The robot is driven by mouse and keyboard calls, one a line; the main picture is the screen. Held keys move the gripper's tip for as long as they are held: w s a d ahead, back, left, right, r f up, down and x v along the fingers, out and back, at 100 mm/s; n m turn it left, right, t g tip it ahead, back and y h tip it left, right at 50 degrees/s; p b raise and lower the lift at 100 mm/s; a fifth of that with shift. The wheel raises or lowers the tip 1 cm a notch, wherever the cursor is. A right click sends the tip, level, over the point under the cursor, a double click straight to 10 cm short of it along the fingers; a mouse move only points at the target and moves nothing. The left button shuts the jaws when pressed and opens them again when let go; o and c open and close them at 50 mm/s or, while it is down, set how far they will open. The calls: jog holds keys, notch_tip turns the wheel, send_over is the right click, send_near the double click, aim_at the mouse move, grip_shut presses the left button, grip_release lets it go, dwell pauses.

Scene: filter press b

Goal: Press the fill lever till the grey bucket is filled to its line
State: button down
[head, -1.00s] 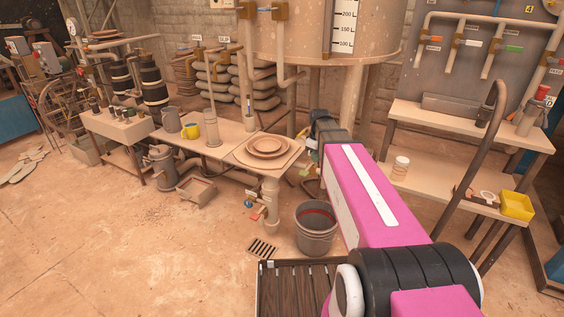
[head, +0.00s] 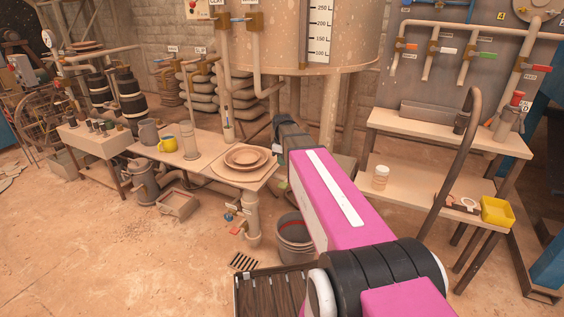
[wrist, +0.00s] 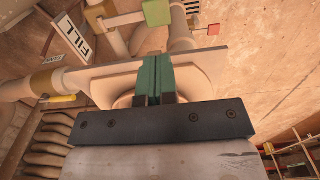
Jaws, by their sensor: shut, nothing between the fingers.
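The grey bucket (head: 291,243) stands on the floor below the bench end, a red band on its inner wall. My arm covers its right part, and I cannot make out the level inside. In the wrist view, a white FILL sign (wrist: 76,38) is at upper left. A green square pad (wrist: 157,12) on the pipework lies just beyond my fingertips; it looks like the fill lever's end, but I cannot be sure. My gripper (wrist: 157,62) has its green fingers together, empty, pointing toward the pad with a gap between. In the head view the fingers are hidden.
A large tank (head: 280,35) with a litre scale stands behind. A standpipe (head: 253,215) with small taps is left of the bucket. A shelf (head: 410,185) stands at right.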

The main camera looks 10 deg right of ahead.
aim_at(282, 186)
notch_tip(282, 186, down, 11)
jog(key=shift+f, duration=0.1)
dwell(0.4)
jog(key=shift+s+a+f+t+h, duration=0.1)
jog(key=shift+s+f+t+h, duration=0.2)
jog(key=shift+f+t, duration=0.15)
jog(key=shift+s+f+t+h, duration=0.1)
jog(key=shift+f+t+h, duration=0.5)
jog(key=shift+f, duration=0.25)
jog(key=shift+f+t+h, duration=0.3)
jog(key=shift+f+t, duration=0.25)
jog(key=shift+f, duration=0.15)
jog(key=shift+w+f, duration=0.2)
jog(key=shift+f, duration=0.25)
jog(key=shift+w+f, duration=0.1)
jog(key=shift+f, duration=0.05)
dwell(4.4)
